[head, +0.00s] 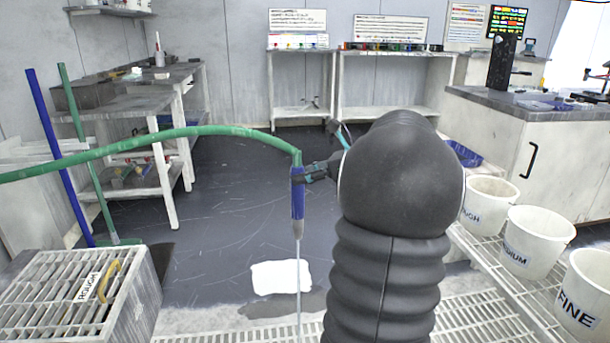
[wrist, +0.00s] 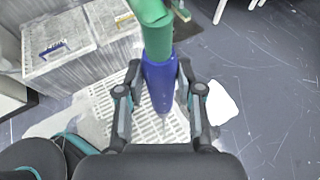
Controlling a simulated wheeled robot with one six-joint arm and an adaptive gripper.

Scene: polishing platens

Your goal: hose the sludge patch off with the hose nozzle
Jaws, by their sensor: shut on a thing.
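My gripper (head: 312,172) is shut on the blue hose nozzle (head: 298,196), which points down. In the wrist view the gripper (wrist: 160,88) has a finger on each side of the nozzle (wrist: 159,82). A green hose (head: 180,136) runs from the nozzle's top off to the left. A thin pale stream (head: 298,265) runs straight down from the tip, in front of a white patch (head: 270,278) on the floor. A dark grey smear (head: 270,306) lies just nearer than the white patch. I cannot tell which of these is the sludge, or where the stream lands.
A slatted box labelled ROUGH (head: 141,283) stands at the lower left. White buckets (head: 533,243) stand on a rack at the right. Metal grating (head: 475,318) covers the near floor. A blue pole (head: 58,150) and a green pole (head: 84,150) stand at the left. The middle floor is clear.

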